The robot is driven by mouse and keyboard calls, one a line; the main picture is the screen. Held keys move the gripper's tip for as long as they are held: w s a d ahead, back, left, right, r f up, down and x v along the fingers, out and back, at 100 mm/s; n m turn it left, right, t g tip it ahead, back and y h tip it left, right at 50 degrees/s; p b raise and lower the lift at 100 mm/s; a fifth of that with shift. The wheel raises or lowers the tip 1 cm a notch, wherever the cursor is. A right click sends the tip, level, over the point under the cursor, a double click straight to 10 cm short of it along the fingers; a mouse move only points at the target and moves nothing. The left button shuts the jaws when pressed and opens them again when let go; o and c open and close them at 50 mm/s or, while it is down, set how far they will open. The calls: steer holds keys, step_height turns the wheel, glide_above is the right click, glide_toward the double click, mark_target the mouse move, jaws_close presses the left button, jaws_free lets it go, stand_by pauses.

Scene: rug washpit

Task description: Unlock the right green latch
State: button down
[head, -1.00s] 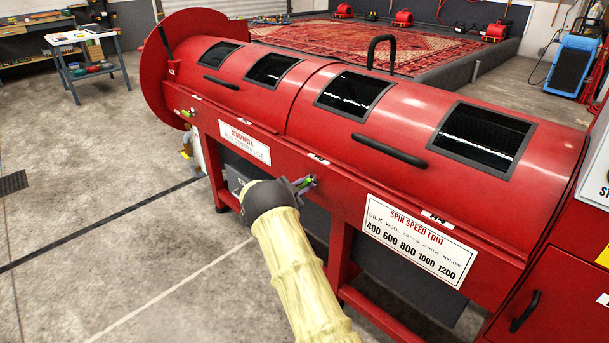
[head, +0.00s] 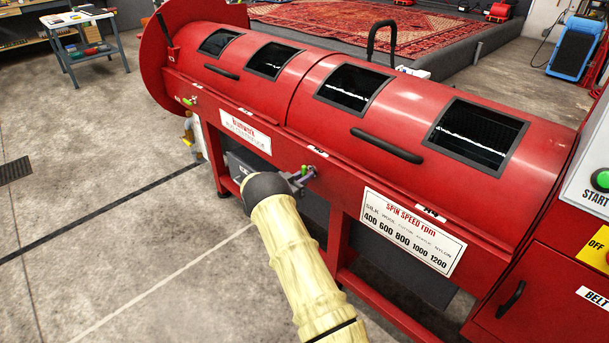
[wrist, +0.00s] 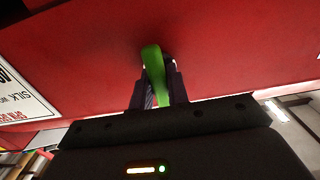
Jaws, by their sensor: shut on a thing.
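The right green latch (head: 305,169) is a small green lever on the front rail of the red machine (head: 350,200), near the middle. In the wrist view the green lever (wrist: 154,75) stands against the red panel, between the fingers. My gripper (head: 302,178) is at the latch, and its jaws (wrist: 160,90) are shut on the lever. The gripper hides part of the latch in the head view. A second green latch (head: 189,101) sits on the same rail at the far left.
Two red lids with dark handles (head: 387,146) top the machine. A control cabinet with a green START button (head: 601,180) stands at the right. A spin-speed sign (head: 410,231) is right of the gripper. The concrete floor (head: 110,215) on the left is clear.

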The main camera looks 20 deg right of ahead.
steer(key=shift+f, duration=0.15)
steer(key=c, duration=1.4)
jaws_free()
steer(key=shift+o, duration=0.2)
steer(key=p+v, duration=0.2)
steer(key=v, duration=1.5)
steer(key=shift+a, duration=0.2)
steer(key=shift+r, duration=0.2)
